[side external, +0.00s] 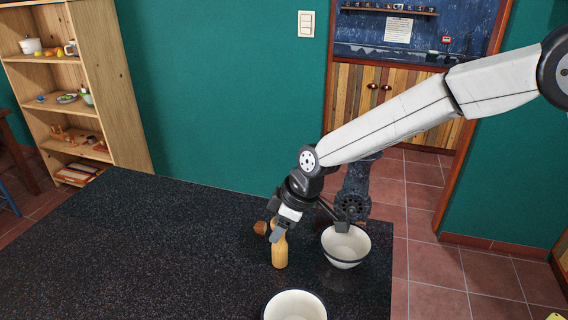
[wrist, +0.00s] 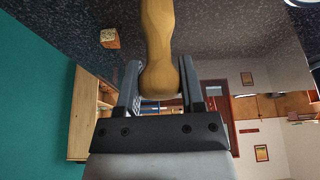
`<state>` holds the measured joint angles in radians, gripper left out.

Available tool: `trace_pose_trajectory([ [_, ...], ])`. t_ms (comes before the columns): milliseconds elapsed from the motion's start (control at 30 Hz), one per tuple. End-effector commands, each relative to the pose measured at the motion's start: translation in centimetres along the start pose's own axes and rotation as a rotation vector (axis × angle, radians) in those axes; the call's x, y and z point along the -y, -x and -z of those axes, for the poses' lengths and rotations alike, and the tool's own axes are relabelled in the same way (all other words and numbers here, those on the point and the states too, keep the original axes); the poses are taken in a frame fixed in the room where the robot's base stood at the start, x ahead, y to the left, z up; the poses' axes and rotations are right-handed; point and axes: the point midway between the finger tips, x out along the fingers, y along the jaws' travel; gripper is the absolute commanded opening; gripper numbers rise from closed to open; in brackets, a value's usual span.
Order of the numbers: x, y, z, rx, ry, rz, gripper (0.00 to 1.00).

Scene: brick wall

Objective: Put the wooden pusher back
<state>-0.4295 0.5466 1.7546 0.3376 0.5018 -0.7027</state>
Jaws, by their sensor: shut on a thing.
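The wooden pusher (side external: 279,250) is a pale, rounded wooden tool. It stands nearly upright at the dark table's right part, left of the bowls. My gripper (side external: 283,226) is at its upper end and shut on it. In the wrist view the pusher's rounded end (wrist: 158,77) sits between the two dark fingers of my gripper (wrist: 160,88), and its narrower shaft runs to the top edge. I cannot tell whether the pusher's lower end touches the table. The fingers hide part of its top in the side view.
A small wooden block (side external: 260,228) lies just left of the pusher; it also shows in the wrist view (wrist: 109,38). A white bowl with a dark rim (side external: 345,247) stands to the right, and another bowl (side external: 295,306) at the front. The table's left side (side external: 130,250) is clear.

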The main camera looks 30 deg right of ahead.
Motion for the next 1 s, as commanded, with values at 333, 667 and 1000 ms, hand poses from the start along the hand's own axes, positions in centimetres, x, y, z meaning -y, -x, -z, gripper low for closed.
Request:
trace_pose_trajectory([
  [333, 0.0, -0.2, -0.1, 0.001, 0.000, 0.000, 0.85],
  [667, 0.0, 0.3, 0.1, 0.000, 0.000, 0.000, 0.85],
  [1000, 0.0, 3.3, 0.1, -0.001, 0.000, -0.001, 0.85],
])
